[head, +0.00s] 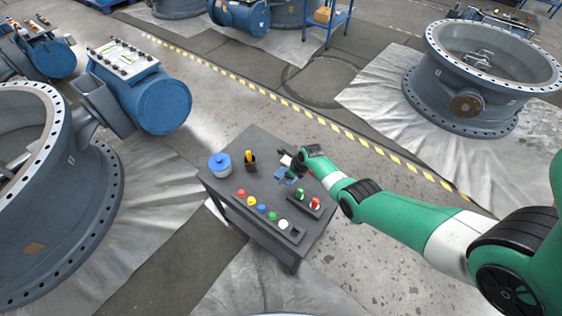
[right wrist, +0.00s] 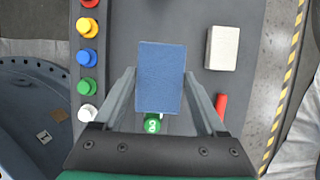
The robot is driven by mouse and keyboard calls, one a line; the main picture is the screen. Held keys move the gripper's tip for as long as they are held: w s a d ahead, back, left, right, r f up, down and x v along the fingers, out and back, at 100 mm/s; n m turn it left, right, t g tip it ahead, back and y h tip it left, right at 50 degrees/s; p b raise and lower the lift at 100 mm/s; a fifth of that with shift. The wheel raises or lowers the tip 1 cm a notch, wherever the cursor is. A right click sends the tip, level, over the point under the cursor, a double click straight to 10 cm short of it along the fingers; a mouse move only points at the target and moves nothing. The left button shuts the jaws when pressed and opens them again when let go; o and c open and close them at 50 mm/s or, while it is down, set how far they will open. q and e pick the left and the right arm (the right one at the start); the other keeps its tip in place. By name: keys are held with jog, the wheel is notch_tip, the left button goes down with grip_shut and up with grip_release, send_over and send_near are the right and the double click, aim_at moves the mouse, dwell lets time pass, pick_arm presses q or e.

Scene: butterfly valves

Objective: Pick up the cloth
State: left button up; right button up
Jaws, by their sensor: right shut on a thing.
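The cloth (right wrist: 160,75) is a flat blue rectangle in the right wrist view, between the two fingers of my right gripper (right wrist: 160,92). The fingers are shut on it, one along each side. My left gripper is not in view.
A green knob (right wrist: 152,126) and a red item (right wrist: 221,106) are close by. Large valves (head: 482,80) stand around.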

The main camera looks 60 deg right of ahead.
pick_arm(q)
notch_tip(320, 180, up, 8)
jog(key=p, duration=0.5)
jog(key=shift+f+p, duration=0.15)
jog(key=shift+p, duration=0.25)
pick_arm(e)
jog(key=s+a+r, duration=0.3)
jog(key=s, duration=0.3)
jog(key=shift+s+a, duration=0.2)
jog(key=shift+a, duration=0.15)
